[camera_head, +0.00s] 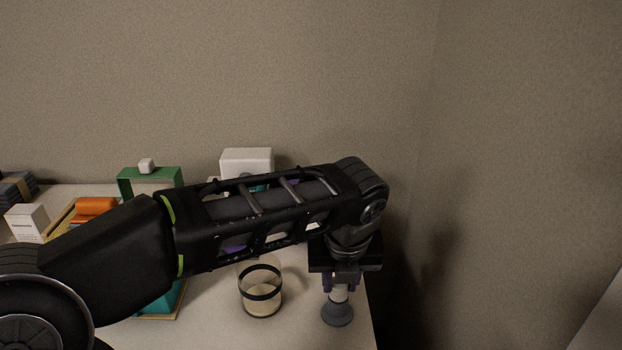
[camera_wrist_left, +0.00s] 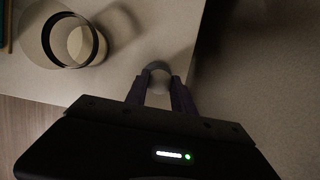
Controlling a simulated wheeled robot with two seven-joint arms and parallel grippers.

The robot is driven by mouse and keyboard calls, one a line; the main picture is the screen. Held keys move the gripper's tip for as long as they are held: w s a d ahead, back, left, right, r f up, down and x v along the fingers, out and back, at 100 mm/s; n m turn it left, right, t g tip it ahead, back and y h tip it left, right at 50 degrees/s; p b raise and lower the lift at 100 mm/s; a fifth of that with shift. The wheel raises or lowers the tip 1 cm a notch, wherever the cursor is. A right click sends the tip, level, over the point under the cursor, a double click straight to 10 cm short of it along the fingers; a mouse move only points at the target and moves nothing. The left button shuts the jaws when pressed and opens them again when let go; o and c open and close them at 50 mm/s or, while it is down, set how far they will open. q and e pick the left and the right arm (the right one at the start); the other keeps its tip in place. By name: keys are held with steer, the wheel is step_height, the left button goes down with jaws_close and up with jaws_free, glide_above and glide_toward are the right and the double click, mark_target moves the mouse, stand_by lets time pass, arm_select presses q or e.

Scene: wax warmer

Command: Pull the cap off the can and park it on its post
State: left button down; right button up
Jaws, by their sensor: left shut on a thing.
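My left gripper (camera_head: 340,287) points down near the table's right edge. It is shut on a small pale piece (camera_head: 339,294), which looks like the cap. Directly below is a grey post with a wide round foot (camera_head: 337,315). I cannot tell whether the pale piece is seated on the post or just above it. In the left wrist view, a grey rounded top (camera_wrist_left: 157,68) shows at the fingertips (camera_wrist_left: 160,88). A clear, round can-like container (camera_head: 260,290) with a dark band and cream contents stands to the left, apart from the gripper. My right gripper is out of view.
My left arm hides much of the table's middle. Behind it are a white box-shaped unit (camera_head: 246,160) and a green frame (camera_head: 150,179). Orange rolls (camera_head: 95,208) and a small white box (camera_head: 27,222) are at the left. The table (camera_head: 315,335) ends just right of the post.

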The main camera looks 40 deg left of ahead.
arm_select(q)
steer(key=shift+f, duration=0.3)
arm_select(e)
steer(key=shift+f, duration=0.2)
arm_select(q)
steer(key=c, duration=1)
jaws_free()
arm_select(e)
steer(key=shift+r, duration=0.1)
arm_select(q)
steer(key=shift+r, duration=0.1)
steer(key=p+v, duration=0.6)
steer(key=v, duration=0.2)
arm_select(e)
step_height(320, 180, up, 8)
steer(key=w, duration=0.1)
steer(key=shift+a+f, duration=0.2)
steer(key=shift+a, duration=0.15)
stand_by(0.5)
